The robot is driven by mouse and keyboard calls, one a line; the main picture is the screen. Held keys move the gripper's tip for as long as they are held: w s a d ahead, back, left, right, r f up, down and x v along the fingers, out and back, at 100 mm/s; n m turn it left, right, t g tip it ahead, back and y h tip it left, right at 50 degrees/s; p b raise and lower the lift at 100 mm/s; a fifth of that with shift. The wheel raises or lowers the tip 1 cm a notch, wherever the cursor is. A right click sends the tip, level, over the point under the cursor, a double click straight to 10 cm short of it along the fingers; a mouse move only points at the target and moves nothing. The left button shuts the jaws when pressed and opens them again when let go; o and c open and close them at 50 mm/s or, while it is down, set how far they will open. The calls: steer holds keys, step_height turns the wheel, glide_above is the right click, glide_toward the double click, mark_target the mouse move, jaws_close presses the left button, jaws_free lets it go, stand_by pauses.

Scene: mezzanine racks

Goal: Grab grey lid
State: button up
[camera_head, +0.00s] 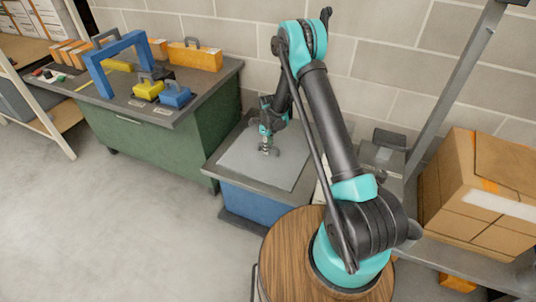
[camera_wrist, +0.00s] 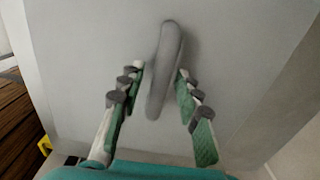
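The grey lid (camera_head: 287,172) is a flat panel on top of a blue box (camera_head: 262,204) in the middle of the head view. In the wrist view the lid (camera_wrist: 235,65) fills most of the picture, and its long rounded grey handle (camera_wrist: 166,62) stands up from it. My gripper (camera_head: 268,151) points down over the lid. In the wrist view my gripper (camera_wrist: 161,74) is open, with one finger on each side of the handle. Gaps show between the handle and both fingers. The exact height of the fingertips over the lid is hard to tell.
A green workbench (camera_head: 160,143) stands to the left, with a blue arch (camera_head: 100,72), a yellow block (camera_head: 147,90) and an orange case (camera_head: 196,56) on it. A cardboard box (camera_head: 458,195) is at the right. A block wall stands behind. The left floor is clear.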

jaws_close()
steer(key=shift+r, duration=0.15)
stand_by(0.4)
